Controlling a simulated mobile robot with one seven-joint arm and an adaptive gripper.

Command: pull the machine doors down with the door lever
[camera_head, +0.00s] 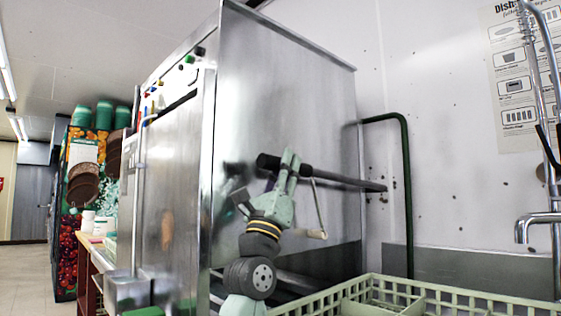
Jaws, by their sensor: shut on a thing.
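The dish machine (285,95) is a tall steel box in the middle of the view. Its side panel faces me and its front panel (175,190) faces left. A dark bar, the door lever (340,180), runs across the side panel, with a thick black end at the left. My gripper (290,166) has its pale green fingers shut on this lever near that black end. My arm comes up from below and covers part of the panel. Below the panel is a dark band; I cannot tell whether it is a gap under the door.
A pale green dish rack (440,300) is at the lower right, close to my arm. A dark green pipe (406,190) stands against the wall. A steel faucet (535,222) is at the right edge. A thin rod with a tan grip (315,234) hangs below the lever. Clear floor lies far left.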

